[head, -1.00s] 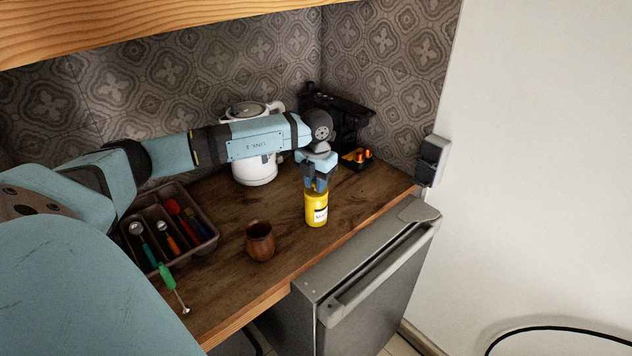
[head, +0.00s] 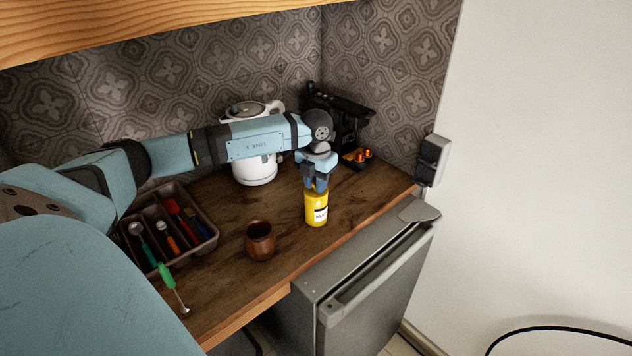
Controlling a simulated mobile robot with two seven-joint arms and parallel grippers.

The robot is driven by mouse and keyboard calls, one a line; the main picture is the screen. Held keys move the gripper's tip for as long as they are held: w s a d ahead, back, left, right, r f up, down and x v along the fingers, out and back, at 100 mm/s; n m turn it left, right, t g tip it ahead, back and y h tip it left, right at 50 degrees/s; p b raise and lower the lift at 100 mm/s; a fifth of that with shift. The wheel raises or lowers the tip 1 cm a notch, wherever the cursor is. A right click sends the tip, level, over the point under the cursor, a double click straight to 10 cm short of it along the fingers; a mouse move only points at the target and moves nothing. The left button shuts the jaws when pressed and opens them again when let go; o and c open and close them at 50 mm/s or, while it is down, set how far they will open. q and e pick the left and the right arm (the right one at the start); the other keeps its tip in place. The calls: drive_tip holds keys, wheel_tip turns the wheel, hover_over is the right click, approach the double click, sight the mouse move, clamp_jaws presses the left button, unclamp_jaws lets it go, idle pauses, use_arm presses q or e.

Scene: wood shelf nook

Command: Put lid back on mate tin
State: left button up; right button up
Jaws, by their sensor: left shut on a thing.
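The mate tin (head: 316,212) is a yellow cylinder with a white label, standing upright on the wooden counter near its front edge. My left gripper (head: 316,186) points down at the top of the tin, its fingers right at the tin's upper rim. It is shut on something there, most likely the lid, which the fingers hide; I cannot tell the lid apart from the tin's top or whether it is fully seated. My right gripper is not in view.
A brown mate cup (head: 260,241) stands left of the tin. A utensil tray (head: 205,238) with several utensils and a green-handled tool (head: 168,277) are further left. A white kettle (head: 256,168) and a black machine (head: 345,122) stand behind. A fridge (head: 365,290) is in front.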

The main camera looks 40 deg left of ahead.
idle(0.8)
use_arm(q)
drive_tip(key=o, duration=1.5)
drive_tip(key=shift+c, duration=0.2)
drive_tip(key=shift+r+p, duration=1.95)
drive_tip(key=shift+r, duration=1.45)
clamp_jaws()
